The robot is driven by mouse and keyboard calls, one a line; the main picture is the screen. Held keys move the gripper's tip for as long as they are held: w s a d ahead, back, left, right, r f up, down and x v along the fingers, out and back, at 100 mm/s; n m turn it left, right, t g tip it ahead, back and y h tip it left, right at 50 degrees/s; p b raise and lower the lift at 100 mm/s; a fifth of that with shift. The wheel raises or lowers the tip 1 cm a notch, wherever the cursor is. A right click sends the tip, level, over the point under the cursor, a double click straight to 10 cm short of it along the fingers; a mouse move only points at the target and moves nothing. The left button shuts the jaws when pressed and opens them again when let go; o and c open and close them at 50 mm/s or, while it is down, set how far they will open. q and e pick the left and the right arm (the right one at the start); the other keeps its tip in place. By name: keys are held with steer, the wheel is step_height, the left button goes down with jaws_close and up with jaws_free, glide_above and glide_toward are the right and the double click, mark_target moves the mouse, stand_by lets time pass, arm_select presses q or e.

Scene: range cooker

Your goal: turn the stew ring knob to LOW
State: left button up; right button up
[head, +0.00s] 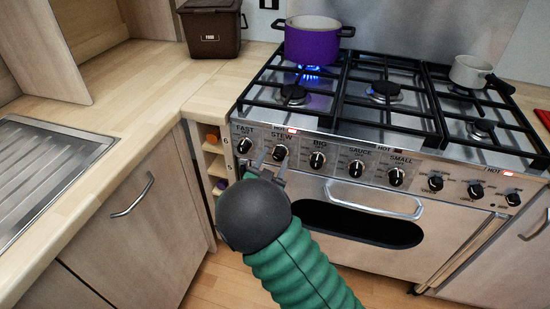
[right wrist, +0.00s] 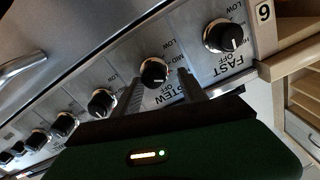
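The stew ring knob (head: 279,153) is the black knob under the STEW label, second from the left on the cooker's front panel. It also shows in the right wrist view (right wrist: 153,71). My right gripper (head: 268,165) is just in front of the panel at this knob. In the right wrist view its two fingers are apart, with the knob between and just beyond the tips. I cannot tell whether they touch it. A purple pot (head: 312,42) stands at the back left over a blue flame. My left gripper is not in view.
The FAST knob (head: 244,145) is left of the stew knob and the BIG knob (head: 317,160) is right of it, both close. The oven handle (head: 375,199) sticks out below. A small light pan (head: 470,72) stands at the back right.

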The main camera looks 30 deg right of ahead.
steer(key=shift+d, duration=0.1)
steer(key=shift+c, duration=1.3)
steer(key=shift+s+d+f, duration=0.1)
steer(key=shift+d, duration=0.45)
steer(key=c, duration=0.5)
steer(key=shift+c, duration=1.1)
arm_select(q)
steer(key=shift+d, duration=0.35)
arm_select(e)
jaws_close()
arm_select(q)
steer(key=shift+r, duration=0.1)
arm_select(e)
steer(key=shift+a, duration=0.1)
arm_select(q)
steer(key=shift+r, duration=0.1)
